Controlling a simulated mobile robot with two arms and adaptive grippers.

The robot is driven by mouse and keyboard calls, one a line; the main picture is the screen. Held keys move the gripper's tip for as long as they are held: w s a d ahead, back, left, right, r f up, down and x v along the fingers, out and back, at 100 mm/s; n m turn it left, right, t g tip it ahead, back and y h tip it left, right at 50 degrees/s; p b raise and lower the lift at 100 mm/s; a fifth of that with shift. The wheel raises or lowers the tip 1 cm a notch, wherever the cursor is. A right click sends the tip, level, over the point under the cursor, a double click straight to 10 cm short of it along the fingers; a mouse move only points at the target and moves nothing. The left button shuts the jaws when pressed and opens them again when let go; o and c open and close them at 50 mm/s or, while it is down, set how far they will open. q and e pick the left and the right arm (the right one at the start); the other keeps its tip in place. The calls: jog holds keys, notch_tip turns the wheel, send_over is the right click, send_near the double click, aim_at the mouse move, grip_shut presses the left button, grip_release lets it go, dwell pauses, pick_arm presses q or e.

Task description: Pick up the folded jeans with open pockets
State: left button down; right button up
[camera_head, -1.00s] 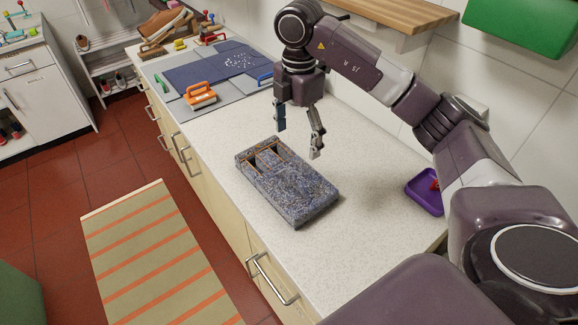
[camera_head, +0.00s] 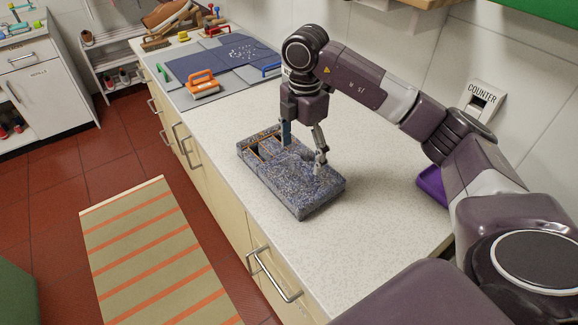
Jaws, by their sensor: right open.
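The folded jeans (camera_head: 291,184) lie flat on the light speckled counter as a thick blue, mottled block. Open pockets with orange stitching show at their far-left end. My right gripper (camera_head: 303,156) points down over the far part of the jeans, fingers apart. One finger is near the pocket end and the other is over the right side. I cannot tell whether the fingertips touch the cloth. My left gripper is not in view.
The counter (camera_head: 378,212) is clear around the jeans. Farther back are a grey mat with dark blue cloth (camera_head: 225,62) and an orange-handled tool (camera_head: 203,84). A purple tray (camera_head: 432,186) is partly hidden behind my right arm. A wall plate reads COUNTER (camera_head: 483,98).

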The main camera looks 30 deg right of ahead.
aim_at(302, 163)
jog(key=f, duration=0.2)
jog(key=f+p, duration=0.1)
jog(key=shift+d+f, duration=0.2)
jog(key=shift+f, duration=0.55)
jog(key=c, duration=2)
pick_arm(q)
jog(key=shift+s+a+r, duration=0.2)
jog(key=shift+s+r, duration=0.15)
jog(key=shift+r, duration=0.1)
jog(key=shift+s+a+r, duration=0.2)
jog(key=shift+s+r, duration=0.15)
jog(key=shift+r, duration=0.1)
pick_arm(e)
jog(key=shift+w+r, duration=0.1)
grip_shut()
